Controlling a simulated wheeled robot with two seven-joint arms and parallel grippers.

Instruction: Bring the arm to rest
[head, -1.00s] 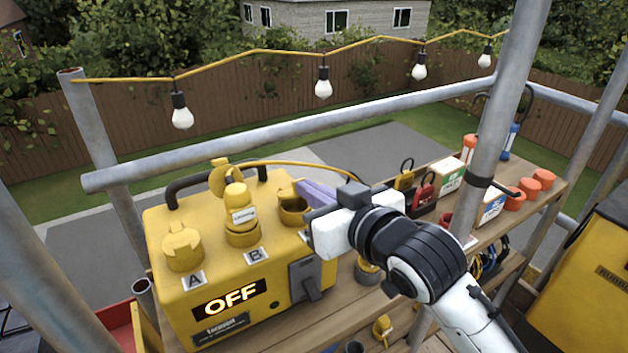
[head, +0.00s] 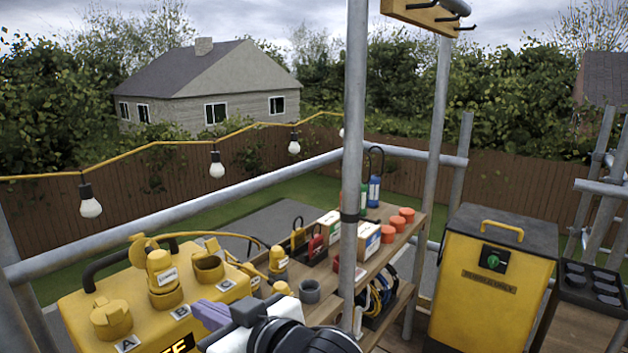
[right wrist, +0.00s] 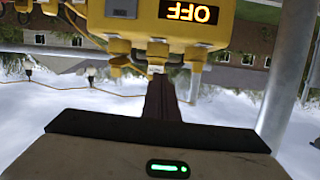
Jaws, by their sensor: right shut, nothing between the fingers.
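My right gripper (head: 205,312) is at the bottom of the head view, with its lilac fingers shut and empty. It is in front of the yellow power box (head: 75,312), near socket C, and appears apart from it. My left gripper is out of view.
A scaffold pole (head: 352,150) stands upright just right of my arm. The wooden shelf (head: 375,258) behind it carries padlocks, boxes, orange caps and bottles. A yellow cabinet (head: 480,290) stands at the right. String bulbs (head: 216,165) hang above the rail.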

